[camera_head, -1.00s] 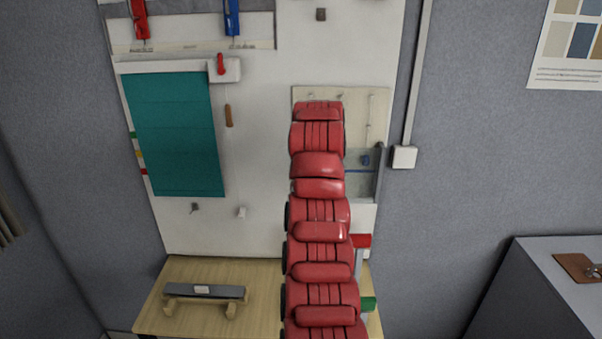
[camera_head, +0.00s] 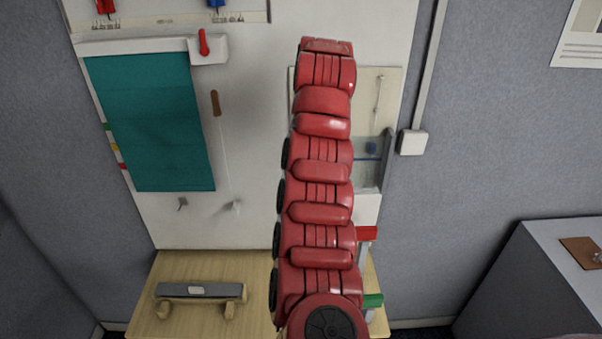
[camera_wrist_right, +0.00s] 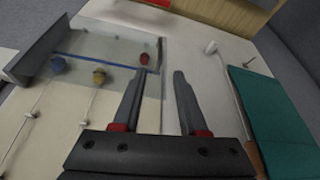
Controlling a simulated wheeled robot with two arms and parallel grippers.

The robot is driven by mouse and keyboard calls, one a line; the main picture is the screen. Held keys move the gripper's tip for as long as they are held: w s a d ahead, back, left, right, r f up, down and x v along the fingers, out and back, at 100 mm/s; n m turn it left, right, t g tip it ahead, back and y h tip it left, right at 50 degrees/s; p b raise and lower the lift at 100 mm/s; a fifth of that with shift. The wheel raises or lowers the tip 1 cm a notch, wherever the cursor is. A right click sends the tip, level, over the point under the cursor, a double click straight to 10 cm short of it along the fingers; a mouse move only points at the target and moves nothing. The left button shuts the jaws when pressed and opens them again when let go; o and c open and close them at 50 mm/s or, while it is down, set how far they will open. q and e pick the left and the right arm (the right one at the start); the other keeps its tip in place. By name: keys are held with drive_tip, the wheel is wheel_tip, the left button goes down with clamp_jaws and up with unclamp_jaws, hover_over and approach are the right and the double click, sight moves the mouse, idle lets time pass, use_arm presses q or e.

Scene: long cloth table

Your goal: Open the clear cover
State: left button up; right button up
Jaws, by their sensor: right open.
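The clear cover (camera_head: 368,172) is a see-through sheet with a blue strip, on the lower part of a beige panel, right of my red right arm in the head view. The arm hides its left part. In the right wrist view the cover (camera_wrist_right: 115,48) lies upper left, over blue, yellow and red knobs. My right gripper (camera_wrist_right: 160,74) is open and empty. Its fingers appear on either side of the cover's right edge in that picture; I cannot tell whether they touch it. The head view hides this gripper behind the arm. My left gripper is not in view.
A teal blind (camera_head: 150,120) hangs left on the white board, with a cord and wooden handle (camera_head: 215,103) beside it. A wooden table (camera_head: 185,262) below holds a grey-topped block (camera_head: 200,290). A white box (camera_head: 412,142) is on the wall right. A grey cabinet (camera_head: 560,275) stands right.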

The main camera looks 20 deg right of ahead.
drive_tip(key=p+x, duration=0.5)
drive_tip(key=x, duration=0.8)
drive_tip(key=shift+w, duration=0.1)
drive_tip(key=shift+x, duration=0.75)
clamp_jaws()
idle(0.4)
